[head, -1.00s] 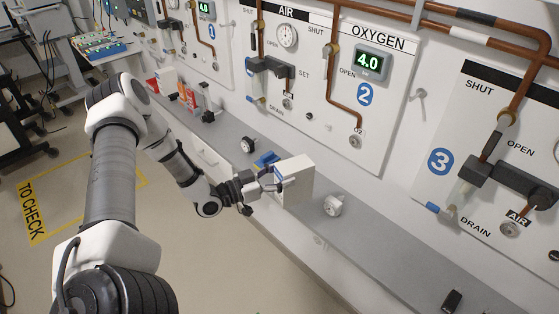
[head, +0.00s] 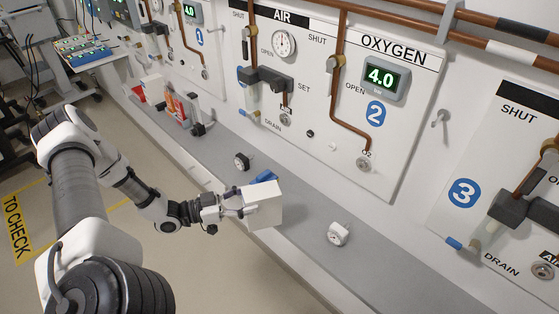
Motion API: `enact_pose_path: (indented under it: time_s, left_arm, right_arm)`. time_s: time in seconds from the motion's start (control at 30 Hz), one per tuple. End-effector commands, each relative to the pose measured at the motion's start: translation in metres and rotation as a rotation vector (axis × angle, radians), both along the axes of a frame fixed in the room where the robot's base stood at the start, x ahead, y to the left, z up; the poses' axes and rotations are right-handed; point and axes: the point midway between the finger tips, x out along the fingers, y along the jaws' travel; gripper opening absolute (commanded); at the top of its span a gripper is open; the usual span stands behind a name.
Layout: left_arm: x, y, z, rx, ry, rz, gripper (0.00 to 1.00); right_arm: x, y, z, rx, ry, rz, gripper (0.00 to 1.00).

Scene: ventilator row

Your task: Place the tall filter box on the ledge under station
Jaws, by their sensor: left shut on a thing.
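A white tall box (head: 263,206) is in the head view near the middle, upright, at the front edge of the grey ledge (head: 295,236) under station 2. My left gripper (head: 240,204) comes in from the left and is shut on this box. I cannot tell whether the box's base touches the ledge; its lower part overlaps the ledge's front edge. A blue object (head: 264,177) shows partly behind the box. My right gripper is not in view.
A white round gauge (head: 338,234) lies on the ledge right of the box, and a dark-rimmed one (head: 242,161) lies behind it to the left. Red and white boxes (head: 174,106) stand farther left. The station 2 panel (head: 330,100) rises behind. The ledge between box and right gauge is clear.

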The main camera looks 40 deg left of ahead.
Motion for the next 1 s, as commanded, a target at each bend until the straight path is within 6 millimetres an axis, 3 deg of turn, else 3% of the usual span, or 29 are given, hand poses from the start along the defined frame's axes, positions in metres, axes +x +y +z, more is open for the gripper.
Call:
enact_pose_path:
  time_s: [0.1,0.3,0.5,0.83,1.0]
  left_arm:
    - [0.012,-0.035,-0.016,0.005,0.005,-0.128,0.19]
    - [0.031,-0.118,-0.024,-0.003,0.004,-0.347,0.19]
    - [0.036,-0.173,-0.023,-0.004,0.002,-0.444,0.19]
    - [0.04,-0.235,-0.015,-0.004,0.004,-0.485,0.19]
    - [0.054,-0.239,0.008,-0.002,0.0,-0.384,0.19]
  right_arm:
    - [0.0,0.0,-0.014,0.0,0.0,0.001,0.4]
    - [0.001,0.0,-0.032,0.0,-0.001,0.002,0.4]
    - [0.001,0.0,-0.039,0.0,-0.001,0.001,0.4]
    - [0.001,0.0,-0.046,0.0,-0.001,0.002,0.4]
    - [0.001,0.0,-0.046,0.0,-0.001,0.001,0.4]
